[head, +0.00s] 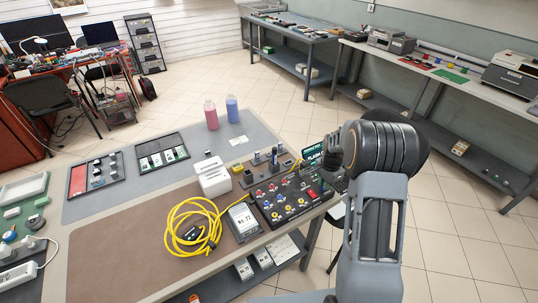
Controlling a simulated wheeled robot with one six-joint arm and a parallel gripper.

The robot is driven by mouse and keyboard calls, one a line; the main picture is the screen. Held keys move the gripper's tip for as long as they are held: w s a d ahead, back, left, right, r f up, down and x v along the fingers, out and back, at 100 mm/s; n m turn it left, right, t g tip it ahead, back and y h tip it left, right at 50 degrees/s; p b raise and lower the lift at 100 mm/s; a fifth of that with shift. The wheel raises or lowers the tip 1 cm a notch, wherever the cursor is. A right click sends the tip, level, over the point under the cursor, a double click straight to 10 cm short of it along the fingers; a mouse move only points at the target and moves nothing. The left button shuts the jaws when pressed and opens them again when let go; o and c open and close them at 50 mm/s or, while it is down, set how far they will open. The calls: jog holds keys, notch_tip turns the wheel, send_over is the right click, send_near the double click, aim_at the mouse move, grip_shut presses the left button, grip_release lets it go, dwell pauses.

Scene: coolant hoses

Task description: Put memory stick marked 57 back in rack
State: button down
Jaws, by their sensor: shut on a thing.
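My gripper (316,176) is at the right end of the near table, above the black panel with coloured knobs. It is seen small and dark, partly behind my own wrist. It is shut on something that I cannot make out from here. A dark rack (262,174) stands just left of it, at the back of the panel, with several small upright sticks in it. No number 57 can be read on any stick.
The knob panel (288,197), a small screen (312,151), a white box (213,177), a coiled yellow cable (178,238) and a meter (243,221) crowd the table's right end. Two bottles (211,115) stand behind. The brown mat (120,245) has free room.

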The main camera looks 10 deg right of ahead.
jog(key=shift+r, duration=0.15)
jog(key=shift+r+p, duration=1.95)
jog(key=shift+r, duration=0.9)
